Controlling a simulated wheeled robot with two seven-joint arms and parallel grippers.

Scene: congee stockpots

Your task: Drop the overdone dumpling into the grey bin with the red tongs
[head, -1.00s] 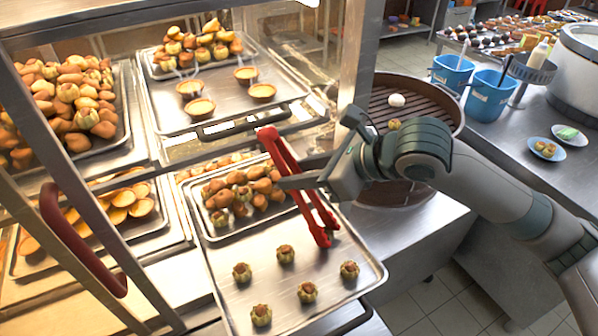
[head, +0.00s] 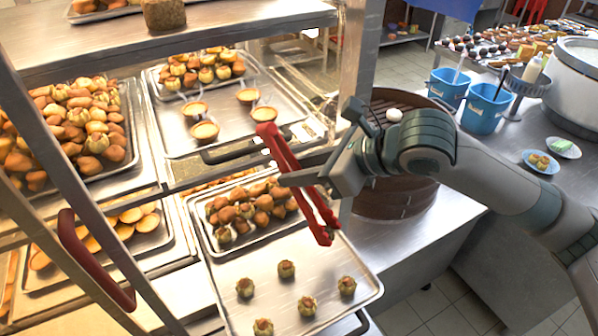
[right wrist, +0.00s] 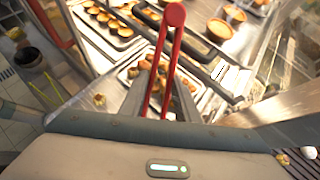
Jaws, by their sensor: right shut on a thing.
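My right gripper (head: 291,172) is shut on the red tongs (head: 318,207) near their middle. The tongs hang tilted, tips down, over the right part of a metal tray (head: 362,262). In the right wrist view the tongs (right wrist: 175,18) run between my fingers (right wrist: 158,88). No dumpling shows between the tips. Several small browned dumplings, one at the front (head: 307,305), sit apart on the tray; I cannot tell which is overdone. A dark grey bin-like container (right wrist: 28,55) stands on the floor at the left of the right wrist view. My left gripper is out of view.
A smaller tray of piled buns (head: 250,208) sits at the back of the metal tray. A glass and metal cabinet with a red handle (head: 85,260) stands left. A round brown steamer (head: 400,200) and blue buckets (head: 487,108) stand right.

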